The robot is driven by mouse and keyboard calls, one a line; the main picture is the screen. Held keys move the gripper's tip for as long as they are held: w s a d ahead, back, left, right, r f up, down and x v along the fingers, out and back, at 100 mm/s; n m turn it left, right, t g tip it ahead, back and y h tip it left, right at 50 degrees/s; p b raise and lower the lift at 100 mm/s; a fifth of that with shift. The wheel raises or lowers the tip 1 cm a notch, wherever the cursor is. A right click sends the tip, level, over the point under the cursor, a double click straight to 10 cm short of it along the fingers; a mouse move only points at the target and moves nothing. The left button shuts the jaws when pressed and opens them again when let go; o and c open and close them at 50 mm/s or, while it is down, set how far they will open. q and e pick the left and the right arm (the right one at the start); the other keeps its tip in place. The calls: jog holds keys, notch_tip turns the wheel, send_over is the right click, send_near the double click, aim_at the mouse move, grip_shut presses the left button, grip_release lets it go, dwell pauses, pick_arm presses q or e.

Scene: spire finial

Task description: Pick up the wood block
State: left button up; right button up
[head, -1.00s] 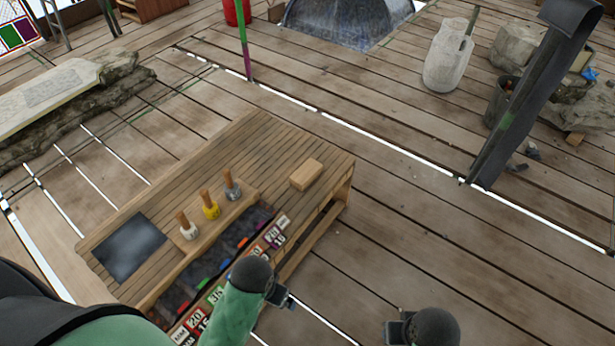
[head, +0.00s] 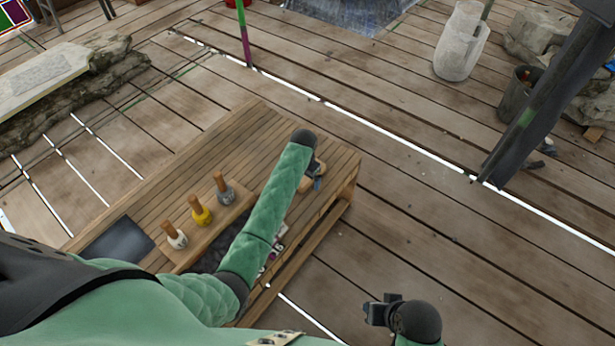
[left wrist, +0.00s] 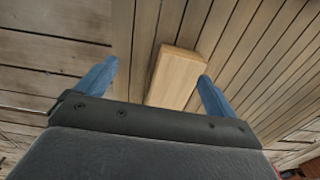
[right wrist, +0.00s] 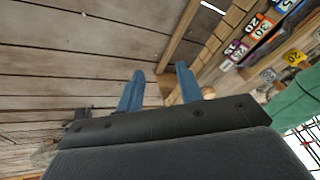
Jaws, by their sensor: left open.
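The wood block (left wrist: 175,78) is a pale rectangular piece lying on the slatted table top. In the left wrist view it shows between the two blue fingers of my left gripper (left wrist: 158,70), nearer the right finger. The gripper is open, and I cannot tell whether a finger touches the block. In the head view my left gripper (head: 316,178) is over the table's right end and its arm hides most of the block. My right gripper (right wrist: 160,69) has its fingers apart and empty; in the head view it (head: 376,311) is off the table's right side, over the floor.
The wooden table (head: 250,125) also holds wooden-handled tools with white, yellow (head: 200,212) and grey heads in a wooden holder, left of my left forearm. A dark square (head: 117,240) lies at its left end. A dark slanted post (head: 535,100) stands right. Plank floor between is clear.

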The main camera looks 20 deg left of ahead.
pick_arm(q)
jog(key=w, duration=0.2)
jog(key=w+a, duration=0.1)
jog(key=w, duration=0.4)
jog(key=shift+w+a+r+b, duration=0.15)
jog(key=shift+w+r+b, duration=0.15)
jog(key=shift+b, duration=0.05)
jog(key=shift+s+f, duration=0.1)
jog(key=shift+f, duration=3.65)
